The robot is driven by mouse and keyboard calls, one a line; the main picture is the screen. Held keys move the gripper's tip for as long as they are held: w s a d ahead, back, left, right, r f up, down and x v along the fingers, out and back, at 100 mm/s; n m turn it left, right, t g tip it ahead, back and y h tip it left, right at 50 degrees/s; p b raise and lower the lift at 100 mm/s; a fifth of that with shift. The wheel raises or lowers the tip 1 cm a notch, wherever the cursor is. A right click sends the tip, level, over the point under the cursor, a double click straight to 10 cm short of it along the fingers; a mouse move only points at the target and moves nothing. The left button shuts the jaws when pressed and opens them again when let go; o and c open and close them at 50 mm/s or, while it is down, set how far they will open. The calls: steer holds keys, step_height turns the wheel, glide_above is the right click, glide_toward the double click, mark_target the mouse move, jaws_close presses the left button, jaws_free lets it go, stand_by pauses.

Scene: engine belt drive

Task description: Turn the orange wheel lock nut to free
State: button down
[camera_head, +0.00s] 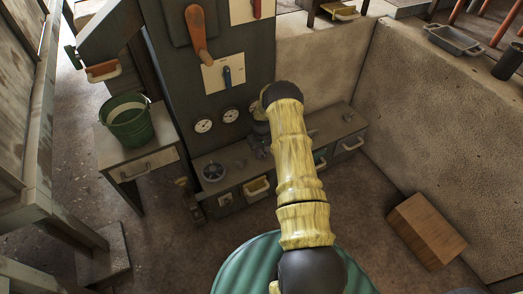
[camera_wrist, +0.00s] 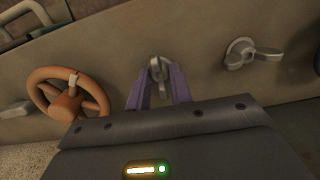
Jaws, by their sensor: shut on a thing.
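My gripper (camera_wrist: 157,84) has two purple fingers, shut on a small grey metal nut (camera_wrist: 157,66) on the brown panel in the wrist view. The nut's winged part stands upright between the fingertips, and the fingers partly hide it. The orange wheel (camera_wrist: 40,82) is to the left of my gripper, apart from it. It has a small grey piece on its upper rim, and my gripper body covers its lower right part. In the head view my yellow arm hides much of the work area, and I cannot make out the orange wheel or the nut there.
A second grey winged nut (camera_wrist: 238,54) is on the panel to the right. In the head view, a green bucket (camera_head: 129,124) stands on a side table at left. An orange lever (camera_head: 197,38) is on the upper panel. A wooden block (camera_head: 427,231) lies on the floor at right.

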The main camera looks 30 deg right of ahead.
mark_target(262, 154)
steer(key=shift+n, duration=0.3)
steer(key=c, duration=1.3)
jaws_free()
steer(key=shift+o, duration=0.2)
step_height(262, 154, up, 17)
steer(key=p, duration=0.6)
steer(key=shift+r, duration=0.15)
